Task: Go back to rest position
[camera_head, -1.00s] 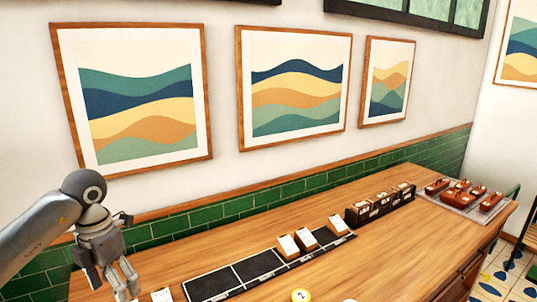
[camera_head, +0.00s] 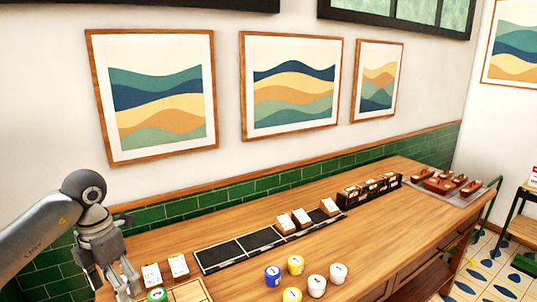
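My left gripper (camera_head: 116,283) hangs over the left end of the wooden counter (camera_head: 240,284), pointing down. A gap shows between its fingers and I see nothing held in them. It is close to two white cards (camera_head: 152,275) and a green-rimmed round piece (camera_head: 157,294). My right gripper is not in view.
A black sectioned tray (camera_head: 222,256) lies mid-counter, with several card blocks (camera_head: 302,218) at its right part. Blue (camera_head: 272,276), yellow (camera_head: 295,265) and white (camera_head: 338,273) round pieces stand in front. A dark card rack (camera_head: 370,189) and a grey tray (camera_head: 478,196) stand farther right.

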